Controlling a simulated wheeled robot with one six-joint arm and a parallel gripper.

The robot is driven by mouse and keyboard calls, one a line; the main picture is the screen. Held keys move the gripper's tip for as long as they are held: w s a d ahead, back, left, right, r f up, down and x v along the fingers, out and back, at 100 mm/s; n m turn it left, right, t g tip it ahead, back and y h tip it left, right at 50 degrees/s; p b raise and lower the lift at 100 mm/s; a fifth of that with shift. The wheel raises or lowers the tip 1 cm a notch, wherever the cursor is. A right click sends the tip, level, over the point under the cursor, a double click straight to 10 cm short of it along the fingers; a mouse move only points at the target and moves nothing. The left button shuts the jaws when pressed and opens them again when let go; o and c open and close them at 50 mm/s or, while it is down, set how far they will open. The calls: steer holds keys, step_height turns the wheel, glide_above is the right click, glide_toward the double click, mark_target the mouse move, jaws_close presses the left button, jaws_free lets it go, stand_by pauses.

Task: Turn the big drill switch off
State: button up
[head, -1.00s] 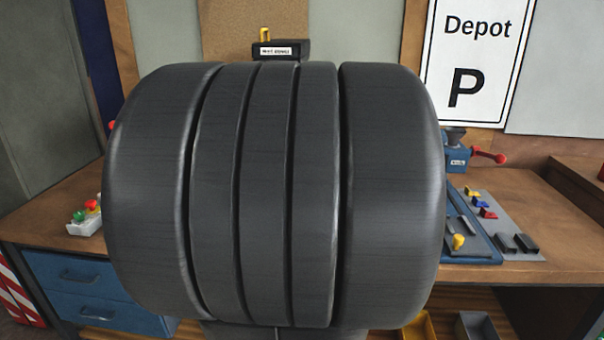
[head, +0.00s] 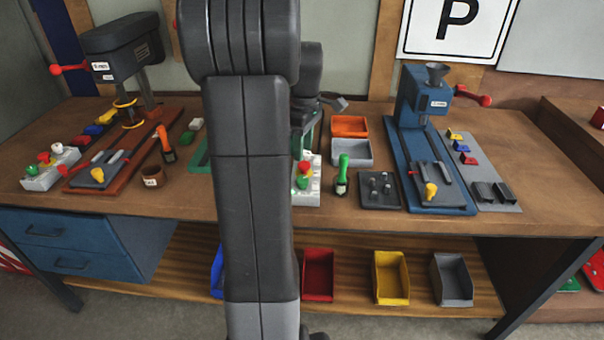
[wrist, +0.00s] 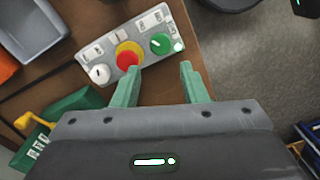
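My gripper (wrist: 161,70) is open in the wrist view, its two green fingers apart with nothing between them. Beyond the fingertips lies a light grey switch box (wrist: 115,46) with a red button on a yellow ring (wrist: 128,56), a green knob (wrist: 160,43) and a white knob (wrist: 100,73). The left fingertip overlaps the red button's lower edge; contact cannot be told. It looks like the middle switch box (head: 312,192) in the head view. The big dark drill (head: 122,50) stands at the left, with another switch box (head: 50,168) beside its base. My arm hides the bench middle.
A blue machine (head: 424,98) stands at the right. Orange (head: 350,127) and grey bins (head: 351,153), a green-handled tool (head: 342,175) and a dark tray (head: 380,190) lie near the middle box. Coloured bins stand on the lower shelf. The bench front edge is close.

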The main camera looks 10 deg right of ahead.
mark_target(303, 178)
steer(key=f, duration=0.9)
steer(key=shift+s+a+f, duration=0.1)
steer(key=shift+s+a, duration=0.05)
steer(key=shift+s, duration=0.05)
steer(key=c, duration=0.7)
steer(key=shift+m, duration=0.3)
steer(key=m, duration=0.5)
steer(key=shift+m+p, duration=0.3)
steer(key=shift+p, duration=0.1)
steer(key=m, duration=0.5)
steer(key=shift+m+t, duration=0.3)
